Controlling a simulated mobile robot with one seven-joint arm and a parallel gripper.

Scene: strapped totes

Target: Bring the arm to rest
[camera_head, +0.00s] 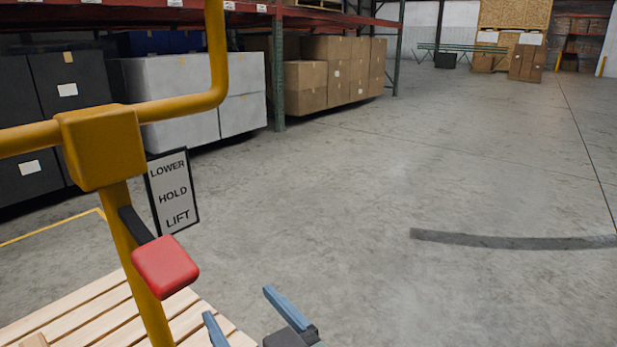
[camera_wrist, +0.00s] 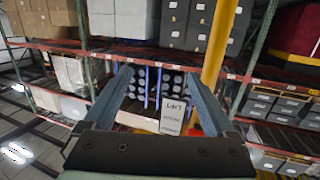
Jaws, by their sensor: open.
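My gripper (camera_head: 236,301) is at the bottom edge of the head view, with its two blue-grey fingers spread apart and nothing seen between them. It is low and to the right of a red lever knob (camera_head: 165,266) and apart from it in the picture. The knob is on a short black arm on a yellow post, below a sign (camera_head: 172,192) reading LOWER, HOLD, LIFT. In the wrist view my gripper (camera_wrist: 158,74) is also open, and the sign (camera_wrist: 172,114) shows turned over beyond the fingers. Most of my arm is out of view.
A yellow frame (camera_head: 180,109) rises at the left over a slatted wooden pallet (camera_head: 95,315). Racks with cartons (camera_head: 352,72) and white boxes (camera_head: 180,95) stand behind. The concrete floor (camera_head: 400,180) to the right is clear, with a dark curved strip (camera_head: 510,242).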

